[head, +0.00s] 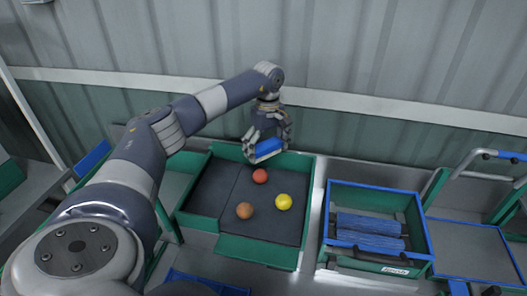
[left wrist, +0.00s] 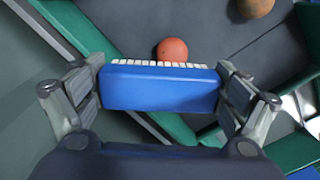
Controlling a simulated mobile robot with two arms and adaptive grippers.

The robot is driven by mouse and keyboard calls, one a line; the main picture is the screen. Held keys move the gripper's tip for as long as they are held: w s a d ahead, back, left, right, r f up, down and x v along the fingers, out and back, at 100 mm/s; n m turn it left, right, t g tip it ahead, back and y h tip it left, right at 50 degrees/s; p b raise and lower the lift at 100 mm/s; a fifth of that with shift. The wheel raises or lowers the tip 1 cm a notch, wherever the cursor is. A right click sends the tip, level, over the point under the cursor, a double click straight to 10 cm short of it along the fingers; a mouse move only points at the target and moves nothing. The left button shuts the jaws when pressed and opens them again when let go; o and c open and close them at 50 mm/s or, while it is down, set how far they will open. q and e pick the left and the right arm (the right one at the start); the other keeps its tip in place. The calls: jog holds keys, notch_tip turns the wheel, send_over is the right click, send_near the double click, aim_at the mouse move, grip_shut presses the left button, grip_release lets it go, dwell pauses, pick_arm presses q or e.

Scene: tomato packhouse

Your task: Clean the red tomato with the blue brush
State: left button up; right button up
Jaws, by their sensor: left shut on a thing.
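My left gripper (head: 267,148) is shut on a blue brush (left wrist: 160,88), one finger at each end of its block. In the left wrist view the white bristles point toward the red tomato (left wrist: 172,50), and the brush hides its lower edge. In the head view the brush (head: 264,150) is held above the far wall of a green tray, behind the red tomato (head: 260,176). The tomato lies on the tray's dark floor. I cannot tell whether the bristles touch it. My right gripper is not in view.
The green tray (head: 262,254) also holds a yellow tomato (head: 283,202) and a brown-orange one (head: 245,210). A blue-rimmed green crate (head: 375,188) with blue rolled items stands to the right. A corrugated wall (head: 330,60) closes off the back.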

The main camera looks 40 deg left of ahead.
aim_at(261, 172)
pick_arm(q)
jog(key=shift+f, duration=0.1)
jog(key=shift+s+a+f+b, duration=0.1)
jog(key=shift+s+f+b, duration=0.35)
jog(key=shift+f, duration=0.4)
jog(key=shift+s+a+f+b, duration=0.1)
jog(key=shift+s+f+b, duration=0.15)
jog(key=shift+f+b, duration=0.45)
jog(key=shift+s+a+f+b, duration=0.1)
jog(key=shift+s+f+b, duration=0.25)
jog(key=shift+f, duration=0.65)
jog(key=shift+f, duration=0.4)
jog(key=shift+w+d, duration=0.1)
jog(key=shift+w, duration=0.05)
jog(key=shift+w+d+b, duration=0.15)
jog(key=shift+w+b, duration=0.25)
jog(key=shift+w, duration=0.1)
jog(key=shift+w+r, duration=0.15)
jog(key=shift+w, duration=0.1)
jog(key=shift+s, duration=0.15)
